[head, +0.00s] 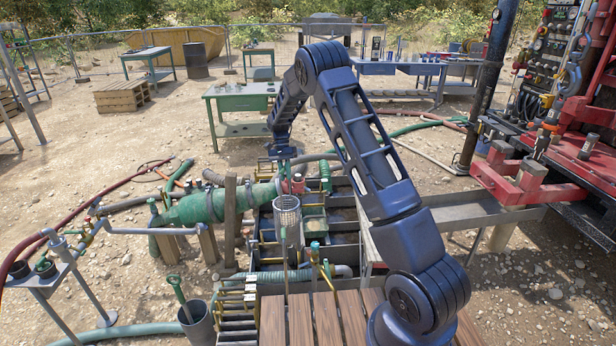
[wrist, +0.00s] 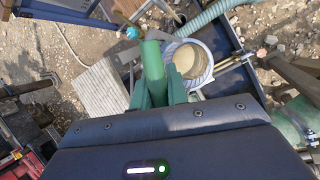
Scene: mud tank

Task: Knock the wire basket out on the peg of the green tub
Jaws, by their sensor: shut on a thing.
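My gripper (head: 284,157) hangs above the long tank, jaws shut on a green handle, which shows between the green fingers in the wrist view (wrist: 153,62). The wire basket (head: 287,212) is a pale mesh cylinder hanging upright below my gripper. In the wrist view the basket (wrist: 209,62) appears as a pale round rim around a tan mass. A pale green open frame or tub (head: 313,222) is just right of the basket, inside the tank. I cannot make out its peg for certain, nor whether the basket touches anything.
The dark tank (head: 345,250) has several compartments. A thick green pipe (head: 205,206) lies to its left. Wooden decking (head: 313,320) is in front. A grey bucket (head: 199,325) with a green-handled tool stands at lower left. Red machinery (head: 540,180) stands at right.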

